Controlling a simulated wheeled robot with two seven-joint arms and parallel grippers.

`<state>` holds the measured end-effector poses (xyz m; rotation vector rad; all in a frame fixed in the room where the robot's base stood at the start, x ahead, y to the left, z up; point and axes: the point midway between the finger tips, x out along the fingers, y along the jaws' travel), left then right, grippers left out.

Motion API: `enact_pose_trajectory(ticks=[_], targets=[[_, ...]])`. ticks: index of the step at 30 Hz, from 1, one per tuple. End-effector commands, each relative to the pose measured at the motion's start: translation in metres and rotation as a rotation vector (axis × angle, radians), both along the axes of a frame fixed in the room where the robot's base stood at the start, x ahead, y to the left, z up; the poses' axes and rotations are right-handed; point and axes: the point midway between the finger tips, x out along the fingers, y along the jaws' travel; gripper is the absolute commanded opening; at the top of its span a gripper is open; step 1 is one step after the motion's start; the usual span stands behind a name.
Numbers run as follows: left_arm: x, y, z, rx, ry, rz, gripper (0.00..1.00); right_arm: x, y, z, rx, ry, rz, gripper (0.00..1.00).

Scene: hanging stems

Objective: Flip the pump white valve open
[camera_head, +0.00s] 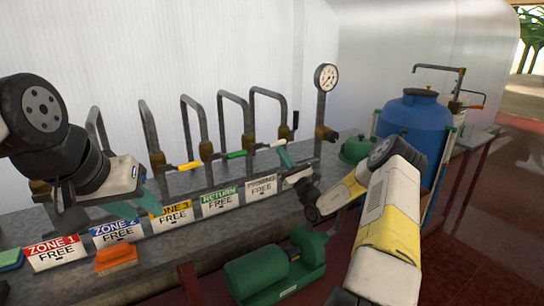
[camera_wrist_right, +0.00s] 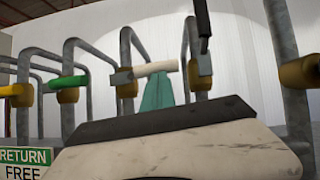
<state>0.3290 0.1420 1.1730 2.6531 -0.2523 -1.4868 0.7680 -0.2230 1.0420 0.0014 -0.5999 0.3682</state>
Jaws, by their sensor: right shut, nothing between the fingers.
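The white valve handle (camera_head: 270,144) lies roughly level across the front of the pipe row, above the white-topped FREE sign. In the right wrist view the white handle (camera_wrist_right: 155,68) lies sideways in front of the pipes. My right gripper (camera_head: 285,157) has teal fingers closed together just below the handle's right part. In the wrist view the fingertips reach up to the handle's underside; I cannot tell if they touch. My left gripper (camera_head: 136,202) hangs at the left over the signs, its teal fingers apart and empty.
A green handle (camera_head: 236,154) and a yellow handle (camera_head: 190,165) sit left of the white one. A black upright lever (camera_head: 295,120) stands just to its right. A pressure gauge (camera_head: 326,78), a blue tank (camera_head: 415,125) and a green pump (camera_head: 275,272) are nearby.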

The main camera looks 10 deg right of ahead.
Motion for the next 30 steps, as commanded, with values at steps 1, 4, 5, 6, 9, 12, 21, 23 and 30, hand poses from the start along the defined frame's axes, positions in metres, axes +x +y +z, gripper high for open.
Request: enact_pose_trajectory(ticks=[1,4,5,6,9,12,21,23,30], targets=[[0.0,0.0,0.0,0.0,0.0,0.0,0.36,0.0,-0.001,0.003,-0.017,-0.008,0.0,0.0],[0.0,0.0,0.0,0.0,0.0,0.0,0.36,0.001,-0.002,0.007,-0.06,-0.024,-0.001,0.0],[0.0,0.0,0.0,0.0,0.0,0.0,0.36,0.001,-0.003,0.009,-0.077,-0.03,-0.001,0.0],[0.0,0.0,0.0,0.0,0.0,0.0,0.36,0.001,-0.003,0.012,-0.102,-0.039,-0.002,0.0],[0.0,0.0,0.0,0.0,0.0,0.0,0.36,0.001,-0.004,0.019,-0.175,-0.067,-0.001,0.0],[0.0,0.0,0.0,0.0,0.0,0.0,0.36,0.002,-0.004,0.029,-0.266,-0.101,0.0,0.0],[0.0,0.0,0.0,0.0,0.0,0.0,0.36,0.0,0.0,0.055,-0.536,-0.198,0.001,0.0],[0.0,0.0,0.0,0.0,0.0,0.0,0.36,0.0,0.001,0.06,-0.589,-0.216,0.002,0.0],[0.0,0.0,0.0,0.0,0.0,0.0,0.36,-0.003,0.01,0.079,-0.804,-0.296,0.001,0.0]])
